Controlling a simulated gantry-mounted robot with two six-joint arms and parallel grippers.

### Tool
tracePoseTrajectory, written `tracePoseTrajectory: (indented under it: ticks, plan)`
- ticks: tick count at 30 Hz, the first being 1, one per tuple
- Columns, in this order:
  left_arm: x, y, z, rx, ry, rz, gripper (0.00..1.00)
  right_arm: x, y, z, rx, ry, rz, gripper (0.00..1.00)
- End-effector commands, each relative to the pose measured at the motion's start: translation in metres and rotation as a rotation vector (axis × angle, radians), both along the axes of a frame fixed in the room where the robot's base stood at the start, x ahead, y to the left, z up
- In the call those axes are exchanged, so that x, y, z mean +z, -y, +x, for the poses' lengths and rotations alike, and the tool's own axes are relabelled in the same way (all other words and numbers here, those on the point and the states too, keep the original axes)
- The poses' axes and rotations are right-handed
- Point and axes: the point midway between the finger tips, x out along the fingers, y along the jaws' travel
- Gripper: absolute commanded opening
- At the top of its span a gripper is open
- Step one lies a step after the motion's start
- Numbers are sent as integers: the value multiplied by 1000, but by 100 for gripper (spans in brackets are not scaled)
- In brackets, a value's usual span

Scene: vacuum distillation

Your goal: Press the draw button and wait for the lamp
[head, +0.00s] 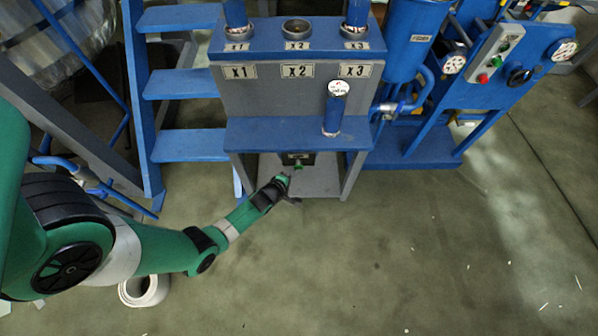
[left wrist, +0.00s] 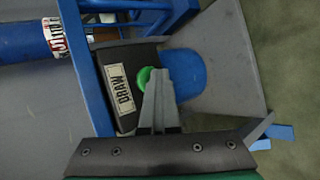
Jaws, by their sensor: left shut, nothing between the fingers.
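The draw button is green (left wrist: 146,76) and sits on a dark box (left wrist: 117,88) with a white DRAW label (left wrist: 121,90) in the left wrist view. In the head view the box (head: 296,158) is under the blue shelf of the stand. My left gripper (head: 284,181) is shut and empty, just in front of the box. In the left wrist view its fingertips (left wrist: 158,75) overlap the button's edge; I cannot tell whether they touch or press it. I cannot make out a lamp for certain. My right gripper is not in view.
The stand (head: 290,90) has places marked X1, X2 and X3, with a blue cylinder (head: 334,108) on its lower shelf. Blue steps (head: 183,83) stand at left and a blue panel rig (head: 490,80) at right.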

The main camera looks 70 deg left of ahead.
Motion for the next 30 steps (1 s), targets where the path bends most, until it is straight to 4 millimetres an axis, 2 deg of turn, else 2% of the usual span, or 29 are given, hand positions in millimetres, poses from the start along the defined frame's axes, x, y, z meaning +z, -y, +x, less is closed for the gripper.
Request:
tracePoseTrajectory:
  ticks: [10,22,30]
  plan:
    - [2,3,1,-2,8,6,0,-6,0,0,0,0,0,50]
    - [-2,47,-15,-8,5,3,0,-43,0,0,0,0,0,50]
    - [3,59,-20,-1,6,4,0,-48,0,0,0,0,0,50]
